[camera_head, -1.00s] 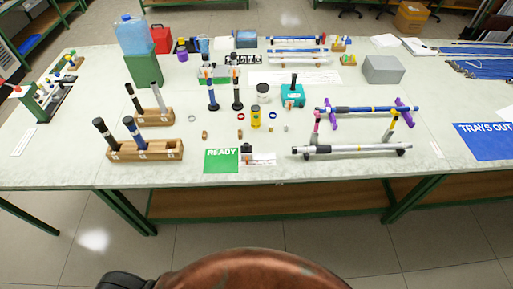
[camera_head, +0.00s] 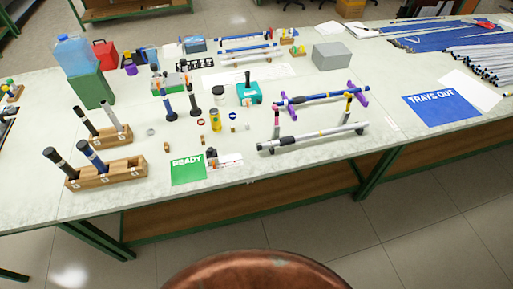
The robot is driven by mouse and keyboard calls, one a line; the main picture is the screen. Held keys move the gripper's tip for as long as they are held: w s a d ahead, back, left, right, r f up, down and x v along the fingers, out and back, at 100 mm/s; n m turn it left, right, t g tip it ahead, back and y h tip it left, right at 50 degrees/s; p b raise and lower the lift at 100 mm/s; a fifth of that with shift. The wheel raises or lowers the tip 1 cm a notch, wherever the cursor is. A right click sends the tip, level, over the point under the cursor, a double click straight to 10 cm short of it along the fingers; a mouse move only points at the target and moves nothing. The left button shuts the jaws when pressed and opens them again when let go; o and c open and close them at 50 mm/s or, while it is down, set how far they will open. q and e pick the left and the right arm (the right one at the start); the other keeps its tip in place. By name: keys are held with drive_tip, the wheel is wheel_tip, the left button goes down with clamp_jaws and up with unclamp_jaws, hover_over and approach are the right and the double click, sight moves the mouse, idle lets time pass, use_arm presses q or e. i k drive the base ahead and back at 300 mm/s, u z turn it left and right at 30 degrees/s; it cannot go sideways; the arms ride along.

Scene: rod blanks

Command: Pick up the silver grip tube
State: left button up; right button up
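A silver tube (camera_head: 113,110) stands upright, tilted a little, in the right end of the rear wooden rack (camera_head: 103,136). A black tube (camera_head: 87,121) stands in the same rack. A dark tube (camera_head: 61,162) and a blue tube with a dark top (camera_head: 92,157) stand in the front wooden rack (camera_head: 122,170). Neither of my grippers shows in the head view.
A green READY card (camera_head: 188,170) lies near the front edge, with a yellow bottle (camera_head: 215,120) behind it. A green block (camera_head: 91,90) carries a blue water jug. A blue TRAYS OUT sheet (camera_head: 441,109) lies at the right.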

sight(271, 143)
drive_tip(key=k, duration=1.05)
drive_tip(key=z, duration=1.05)
drive_tip(key=i, duration=1.7)
drive_tip(key=u, duration=1)
drive_tip(key=i, duration=0.6)
drive_tip(key=u, duration=0.55)
